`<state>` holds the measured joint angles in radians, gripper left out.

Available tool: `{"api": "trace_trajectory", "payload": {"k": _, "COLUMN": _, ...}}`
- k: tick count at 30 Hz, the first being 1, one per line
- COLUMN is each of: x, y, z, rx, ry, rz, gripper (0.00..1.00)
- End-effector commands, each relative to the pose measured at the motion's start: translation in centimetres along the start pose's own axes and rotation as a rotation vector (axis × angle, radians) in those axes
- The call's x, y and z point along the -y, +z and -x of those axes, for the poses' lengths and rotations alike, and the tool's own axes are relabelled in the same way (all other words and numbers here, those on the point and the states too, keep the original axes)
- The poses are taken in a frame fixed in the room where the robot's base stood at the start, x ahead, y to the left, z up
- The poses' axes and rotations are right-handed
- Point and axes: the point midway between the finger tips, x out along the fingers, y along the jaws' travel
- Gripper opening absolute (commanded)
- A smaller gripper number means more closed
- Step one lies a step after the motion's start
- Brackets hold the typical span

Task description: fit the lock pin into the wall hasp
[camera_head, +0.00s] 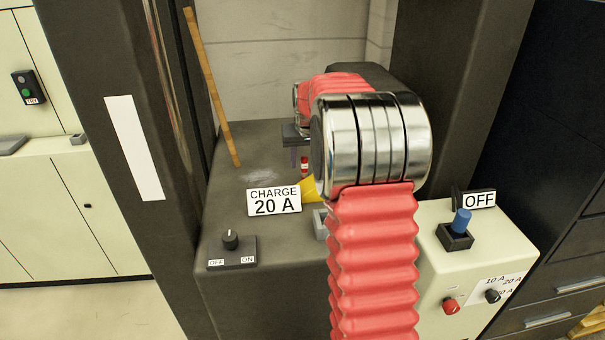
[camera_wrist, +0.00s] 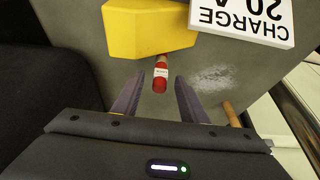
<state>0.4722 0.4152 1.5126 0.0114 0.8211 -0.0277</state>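No part that I can clearly tell as a lock pin or wall hasp shows. A small red cylinder (camera_head: 304,166) with a white band stands by a yellow block (camera_head: 309,189), partly behind my arm. In the wrist view the red cylinder (camera_wrist: 160,78) has a brown end towards the yellow block (camera_wrist: 150,28). My gripper (camera_wrist: 159,80) is open, with its two grey fingers on either side of the cylinder and visible gaps between. It holds nothing. In the head view my gripper (camera_head: 294,152) is mostly hidden by my arm.
A "CHARGE 20 A" sign (camera_head: 274,201) stands beside the yellow block. A brown rod (camera_head: 211,90) leans at the back left. An OFF/ON knob box (camera_head: 232,250) sits front left. A cream control box (camera_head: 470,262) with a blue switch (camera_head: 461,220) stands right. Dark pillars flank the bench.

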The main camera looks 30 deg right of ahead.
Motion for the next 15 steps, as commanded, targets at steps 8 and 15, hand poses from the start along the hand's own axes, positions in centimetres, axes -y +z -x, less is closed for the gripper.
{"api": "trace_trajectory", "payload": {"k": 8, "x": 0.0, "y": 0.0, "z": 0.02, "rx": 0.0, "ry": 0.0, "rz": 0.0, "gripper": 0.38}}
{"api": "trace_trajectory", "payload": {"k": 15, "x": 0.01, "y": 0.0, "z": 0.02, "rx": 0.0, "ry": 0.0, "rz": 0.0, "gripper": 0.21}}
